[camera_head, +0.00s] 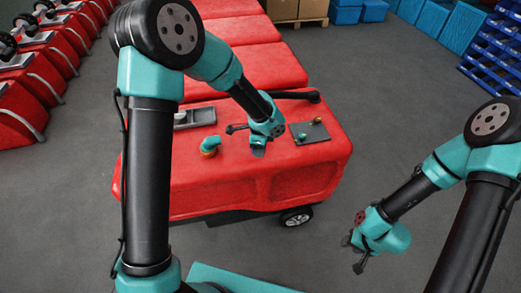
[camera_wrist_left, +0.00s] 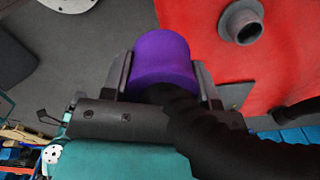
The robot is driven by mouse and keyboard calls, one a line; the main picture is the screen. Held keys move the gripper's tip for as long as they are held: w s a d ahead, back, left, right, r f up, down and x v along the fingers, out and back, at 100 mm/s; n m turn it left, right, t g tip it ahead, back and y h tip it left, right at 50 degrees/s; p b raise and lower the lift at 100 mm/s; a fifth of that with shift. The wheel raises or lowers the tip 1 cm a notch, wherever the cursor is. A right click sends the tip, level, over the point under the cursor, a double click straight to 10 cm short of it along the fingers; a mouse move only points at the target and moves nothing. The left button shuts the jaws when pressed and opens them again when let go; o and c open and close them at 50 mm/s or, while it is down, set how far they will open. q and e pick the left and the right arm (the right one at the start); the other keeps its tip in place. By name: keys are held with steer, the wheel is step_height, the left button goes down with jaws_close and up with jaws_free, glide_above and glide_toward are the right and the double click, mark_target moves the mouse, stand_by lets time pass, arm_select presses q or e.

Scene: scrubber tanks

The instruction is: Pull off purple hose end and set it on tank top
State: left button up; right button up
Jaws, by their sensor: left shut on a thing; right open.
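The purple hose end (camera_wrist_left: 161,57) sits between the two fingers of my left gripper (camera_wrist_left: 165,78) in the left wrist view, and the fingers are shut on it. A black hose (camera_wrist_left: 195,125) runs from it to the lower right. A grey round port (camera_wrist_left: 241,21) with an open, empty mouth stands on the red surface, apart from the hose end. In the head view my left gripper (camera_head: 258,146) is over the red tank (camera_head: 185,170), by its near side; the hose end cannot be made out there. My right gripper (camera_head: 357,251) is open and empty, right of the tank.
On the tank top are a teal elbow fitting (camera_head: 210,144) with an orange base, a grey tray (camera_head: 195,119) and a dark panel (camera_head: 308,133) with small fittings. More red machines (camera_head: 35,90) stand at the left. Blue crates (camera_head: 495,50) are at the far right.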

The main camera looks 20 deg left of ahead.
arm_select(q)
steer(key=w+a, duration=0.3)
steer(key=w, duration=0.7)
steer(key=w+a, duration=0.4)
steer(key=w, duration=0.6)
steer(key=w+a, duration=0.3)
steer(key=w, duration=0.7)
steer(key=shift+w+a, duration=0.35)
stand_by(2.1)
steer(key=shift+f, duration=0.15)
stand_by(0.6)
steer(key=shift+f, duration=2.7)
